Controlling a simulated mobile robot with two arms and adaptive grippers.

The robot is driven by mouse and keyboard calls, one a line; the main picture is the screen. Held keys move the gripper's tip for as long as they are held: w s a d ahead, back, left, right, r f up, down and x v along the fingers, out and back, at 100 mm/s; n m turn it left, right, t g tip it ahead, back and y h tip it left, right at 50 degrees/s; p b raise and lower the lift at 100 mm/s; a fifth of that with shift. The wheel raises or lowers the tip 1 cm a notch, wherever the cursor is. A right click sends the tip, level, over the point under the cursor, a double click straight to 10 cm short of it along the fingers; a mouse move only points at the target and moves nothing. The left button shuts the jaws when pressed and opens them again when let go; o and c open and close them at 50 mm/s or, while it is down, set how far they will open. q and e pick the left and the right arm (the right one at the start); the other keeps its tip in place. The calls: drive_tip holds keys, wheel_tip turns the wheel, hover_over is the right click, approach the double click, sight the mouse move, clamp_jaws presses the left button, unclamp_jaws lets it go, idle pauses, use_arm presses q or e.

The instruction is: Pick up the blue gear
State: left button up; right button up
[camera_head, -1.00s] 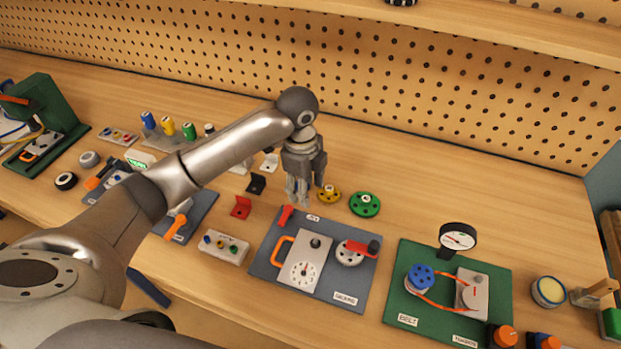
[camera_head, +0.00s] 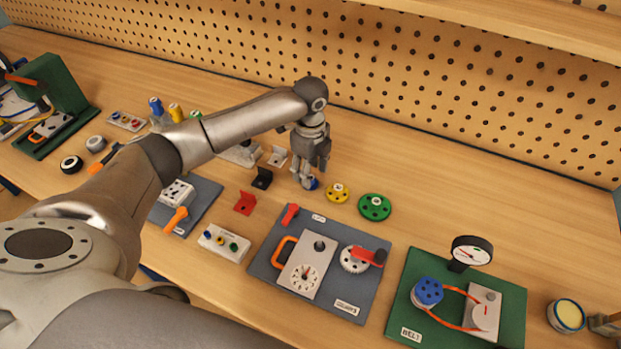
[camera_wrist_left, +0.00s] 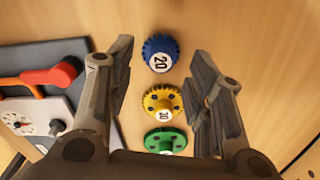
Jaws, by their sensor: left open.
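The blue gear (camera_wrist_left: 160,50), marked 20, lies flat on the table. In the left wrist view it is ahead of and between the fingers of my left gripper (camera_wrist_left: 162,85), which is open and empty. In the head view my left gripper (camera_head: 307,182) points down over the blue gear (camera_head: 313,184), which is mostly hidden by the fingers. A yellow gear (camera_head: 338,193) and a green gear (camera_head: 375,207) lie in a row to its right; they also show in the left wrist view. My right gripper is not in view.
A grey board (camera_head: 268,262) with a crank mechanism lies in front of the gears. A green belt board (camera_head: 405,322) with a blue pulley (camera_head: 428,290) and a gauge is at the right. Small brackets (camera_head: 262,178) stand left of the gripper. Table behind the gears is clear.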

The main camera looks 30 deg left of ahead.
use_arm(q)
wheel_tip(320, 180, down, 2)
drive_tip(key=shift+f, duration=0.3)
drive_tip(key=c, duration=0.6)
clamp_jaws()
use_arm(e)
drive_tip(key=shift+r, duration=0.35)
use_arm(q)
drive_tip(key=shift+r, duration=0.15)
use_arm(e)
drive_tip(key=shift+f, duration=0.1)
use_arm(q)
drive_tip(key=shift+r+b, duration=0.35)
drive_tip(key=shift+r, duration=0.3)
drive_tip(key=s+d+r+b, duration=0.2)
drive_tip(key=s+r, duration=0.9)
drive_tip(key=s, duration=0.2)
drive_tip(key=shift+s+r+b, duration=0.25)
drive_tip(key=shift+s+b, duration=0.15)
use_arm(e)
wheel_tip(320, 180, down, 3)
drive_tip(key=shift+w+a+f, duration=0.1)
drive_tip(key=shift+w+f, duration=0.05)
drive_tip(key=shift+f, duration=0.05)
